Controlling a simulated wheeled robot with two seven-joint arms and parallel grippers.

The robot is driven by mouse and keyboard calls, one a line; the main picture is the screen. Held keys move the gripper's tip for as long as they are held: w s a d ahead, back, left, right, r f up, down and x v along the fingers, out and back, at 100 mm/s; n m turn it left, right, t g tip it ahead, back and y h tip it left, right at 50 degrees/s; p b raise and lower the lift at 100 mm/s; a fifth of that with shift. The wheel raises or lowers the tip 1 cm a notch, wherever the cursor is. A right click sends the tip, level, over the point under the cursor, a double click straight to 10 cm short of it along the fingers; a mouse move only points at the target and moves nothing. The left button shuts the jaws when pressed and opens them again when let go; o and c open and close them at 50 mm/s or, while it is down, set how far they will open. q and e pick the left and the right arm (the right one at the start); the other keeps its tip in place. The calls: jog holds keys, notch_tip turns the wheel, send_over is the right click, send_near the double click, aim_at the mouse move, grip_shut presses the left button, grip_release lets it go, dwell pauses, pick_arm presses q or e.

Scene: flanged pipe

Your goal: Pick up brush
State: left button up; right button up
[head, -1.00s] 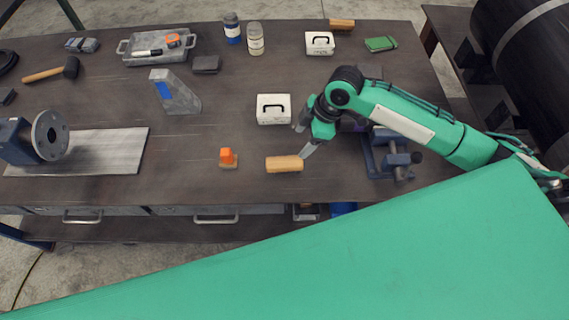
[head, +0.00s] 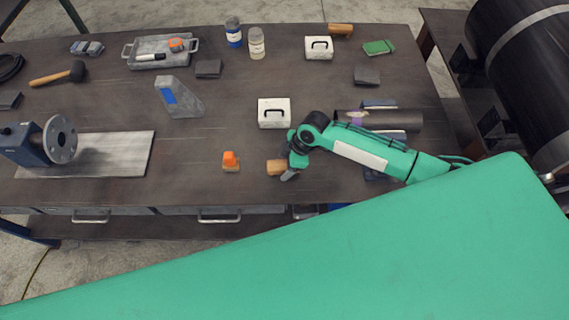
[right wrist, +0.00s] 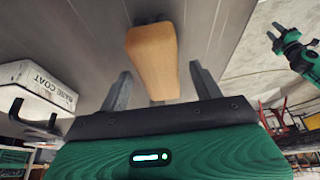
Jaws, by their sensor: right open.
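A tan wooden block, which seems to be the brush (head: 275,167), lies near the front edge of the bench; its bristles are not visible. My right gripper (head: 288,172) is over its right end in the head view and hides part of it. In the right wrist view the brush (right wrist: 152,62) is between the two spread fingers of my right gripper (right wrist: 162,88), with gaps on both sides. The gripper is open and not closed on it. My left gripper (right wrist: 279,32) shows small at the upper right of the wrist view; its jaws are unclear.
A white box (head: 274,112) stands just behind the brush. A dark pipe (head: 400,120) lies to the right, beyond my arm. The bench is clear left of the orange piece, up to a metal plate (head: 125,150).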

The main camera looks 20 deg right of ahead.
jog(key=shift+a+f, duration=0.15)
jog(key=shift+f, duration=0.35)
jog(key=shift+f, duration=0.2)
dwell(0.3)
jog(key=shift+c, duration=0.4)
jog(key=c, duration=1)
